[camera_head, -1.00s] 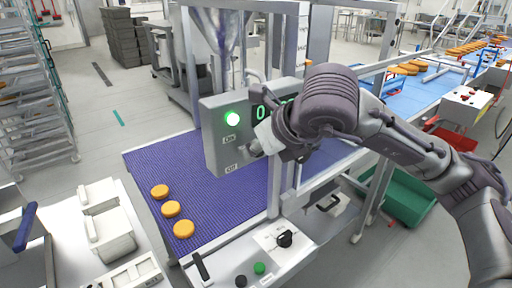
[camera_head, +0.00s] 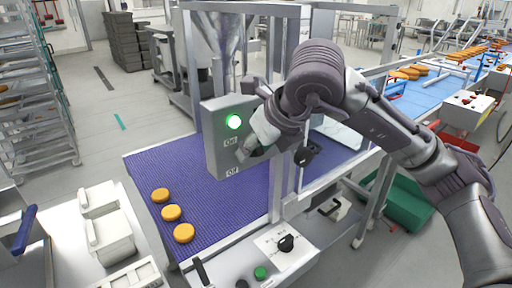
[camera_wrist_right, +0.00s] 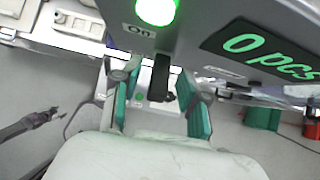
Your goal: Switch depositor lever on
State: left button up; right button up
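The depositor's grey control box (camera_head: 214,142) stands over the purple belt, with a lit green lamp (camera_head: 234,122) and labels On and Off. In the right wrist view the lamp (camera_wrist_right: 156,8) glows above the On label, and a display (camera_wrist_right: 262,46) reads "0 pcs". The black lever (camera_wrist_right: 160,78) shows below the box edge, close to the On label. My right gripper (camera_wrist_right: 160,108) is open, with its green-padded fingers on either side of the lever and gaps visible. In the head view my right gripper (camera_head: 248,152) is at the box front and hides the lever. My left gripper is out of view.
Several orange rounds, such as this one (camera_head: 171,213), lie on the purple belt (camera_head: 225,205). A panel with a black knob (camera_head: 286,243) and a green button (camera_head: 261,272) is below. A metal frame post (camera_head: 276,180) stands close to my right arm. A green crate (camera_head: 405,205) is at right.

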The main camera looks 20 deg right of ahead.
jog(key=shift+s, duration=0.1)
jog(key=v, duration=1.2)
